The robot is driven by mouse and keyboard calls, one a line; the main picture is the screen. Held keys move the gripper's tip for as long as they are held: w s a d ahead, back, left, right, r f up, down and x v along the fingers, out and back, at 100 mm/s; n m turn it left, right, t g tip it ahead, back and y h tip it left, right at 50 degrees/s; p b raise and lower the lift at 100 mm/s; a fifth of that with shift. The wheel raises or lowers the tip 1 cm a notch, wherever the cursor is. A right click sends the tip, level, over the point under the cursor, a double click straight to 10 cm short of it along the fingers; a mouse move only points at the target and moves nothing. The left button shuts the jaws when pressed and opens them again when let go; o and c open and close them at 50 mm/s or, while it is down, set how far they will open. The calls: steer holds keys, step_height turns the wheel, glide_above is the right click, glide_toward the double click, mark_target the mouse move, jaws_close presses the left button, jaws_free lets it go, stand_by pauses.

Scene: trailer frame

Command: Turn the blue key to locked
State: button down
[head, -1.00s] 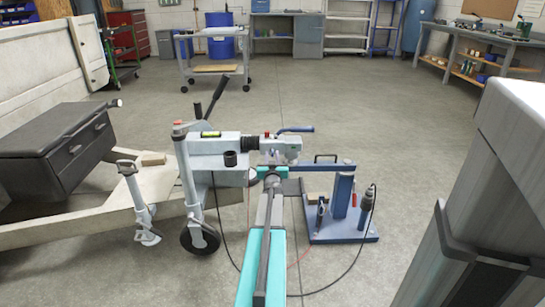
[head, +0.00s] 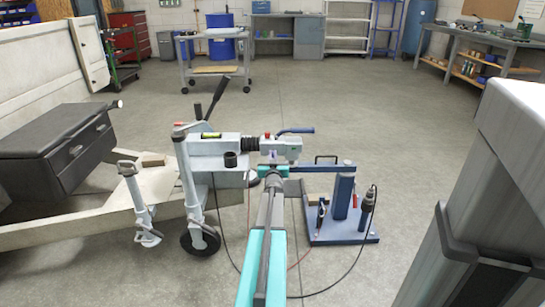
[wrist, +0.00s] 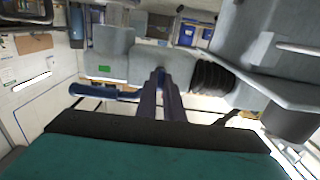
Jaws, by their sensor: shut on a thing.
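The grey coupling head (head: 281,147) sits at the end of the trailer's drawbar and has a blue handle (head: 296,130) on top. The handle also shows in the wrist view (wrist: 112,93). My gripper (head: 272,159) is at the near side of the coupling head. In the wrist view my gripper (wrist: 162,88) has its fingers close together on a small blue piece, the blue key (wrist: 161,76), against the coupling's face. The fingers hide most of the key, and its lock marking cannot be read.
A black bellows (wrist: 212,78) and the drawbar lie beside my gripper. A jockey wheel (head: 200,238) stands at the left. A blue stand (head: 342,225) with a tool and a cable is at the right. Open floor lies beyond.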

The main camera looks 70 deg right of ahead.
steer(key=shift+w+a+f+n+b, duration=0.15)
steer(key=shift+n+b, duration=1.85)
steer(key=shift+n, duration=1.05)
steer(key=shift+w+a+n+b, duration=0.15)
steer(key=shift+n+b, duration=1.8)
steer(key=shift+n, duration=1.05)
steer(key=shift+w+a+f+n+b, duration=0.15)
steer(key=shift+n+b, duration=1.85)
steer(key=shift+n, duration=1.05)
steer(key=shift+r, duration=0.15)
steer(key=c, duration=1.9)
jaws_free()
steer(key=shift+s, duration=0.1)
steer(key=shift+s, duration=0.1)
steer(key=shift+s, duration=0.1)
